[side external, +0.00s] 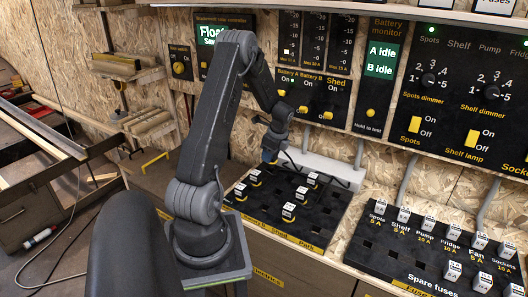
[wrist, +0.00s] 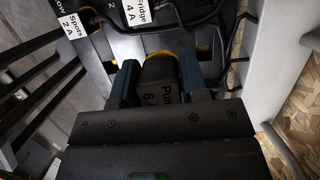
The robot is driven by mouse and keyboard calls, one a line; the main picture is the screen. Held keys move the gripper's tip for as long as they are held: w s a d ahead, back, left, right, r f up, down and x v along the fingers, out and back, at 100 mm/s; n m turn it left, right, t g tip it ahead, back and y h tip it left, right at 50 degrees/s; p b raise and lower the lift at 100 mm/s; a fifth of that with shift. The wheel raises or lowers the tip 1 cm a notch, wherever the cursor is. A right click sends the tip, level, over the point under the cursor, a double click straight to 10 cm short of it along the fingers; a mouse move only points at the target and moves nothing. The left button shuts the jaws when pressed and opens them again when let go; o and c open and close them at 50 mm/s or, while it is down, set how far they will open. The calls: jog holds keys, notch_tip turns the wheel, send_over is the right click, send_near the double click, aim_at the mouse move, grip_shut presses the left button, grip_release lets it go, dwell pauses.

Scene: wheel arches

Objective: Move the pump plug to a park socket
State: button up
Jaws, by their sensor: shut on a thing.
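The pump plug (wrist: 160,80) is a dark block marked "Pum" and "6 A", seen in the wrist view between the two blue fingers of my gripper (wrist: 160,88). My gripper is shut on it. In the side view my gripper (side external: 270,158) points down at the back left edge of the black socket board (side external: 262,215); the plug there is mostly hidden. A yellow edge shows at the plug's far end. I cannot tell whether it is seated or just above the board. The board's front strip (side external: 310,244) reads "Shed" and "Park", with the left part partly hidden.
Several white-tagged plugs stand on the board, including Spots (wrist: 72,25) and Fridge (wrist: 137,12), close to my gripper. Dark cables (wrist: 232,50) loop beside the fingers. A fuse board (side external: 385,262) lies to the right, and a switch panel wall stands behind.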

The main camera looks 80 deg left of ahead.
jog(key=w+d, duration=0.2)
jog(key=d, duration=0.1)
jog(key=w+d, duration=0.2)
jog(key=d, duration=0.2)
jog(key=w+d, duration=0.2)
jog(key=d, duration=0.2)
jog(key=shift+w+d+f, duration=0.15)
jog(key=shift+d+f, duration=0.05)
jog(key=d, duration=0.4)
jog(key=w+d, duration=0.1)
jog(key=d, duration=0.8)
jog(key=shift+w+d+f, duration=0.15)
jog(key=shift+w+f, duration=0.1)
jog(key=shift+w, duration=0.1)
jog(key=shift+c, duration=0.7)
jog(key=shift+f, duration=3.25)
jog(key=shift+f, duration=0.25)
jog(key=shift+d+f, duration=0.1)
jog(key=shift+f, duration=0.25)
jog(key=shift+f, duration=0.85)
jog(key=o, duration=1.1)
